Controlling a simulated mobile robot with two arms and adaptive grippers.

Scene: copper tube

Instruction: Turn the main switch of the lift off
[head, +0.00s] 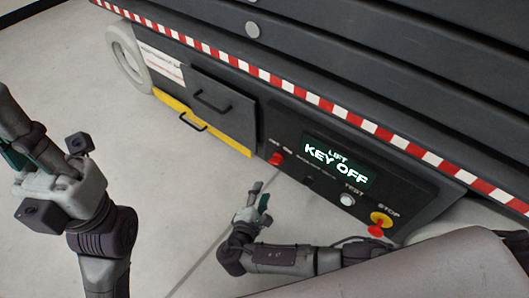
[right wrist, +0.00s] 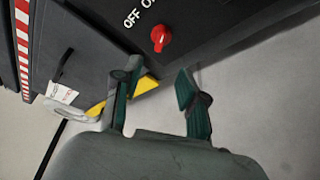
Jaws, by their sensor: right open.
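The lift's main switch, a red rotary knob (head: 277,158), sits at the left end of the black control panel (head: 420,205), by small OFF and ON labels. In the right wrist view the red knob (right wrist: 160,38) lies beyond the fingertips, apart from them. I cannot tell which label it points to. The panel's display (head: 338,160) reads "LIFT KEY OFF". My right gripper (head: 258,193) is open and empty, below and left of the knob in the head view; its two fingers (right wrist: 158,76) show spread. My left gripper (head: 14,140) is at the left edge, partly cut off.
A white button (head: 347,199) marked TEST and a red stop button on a yellow base (head: 380,219) are on the panel's right. The floor in front is clear.

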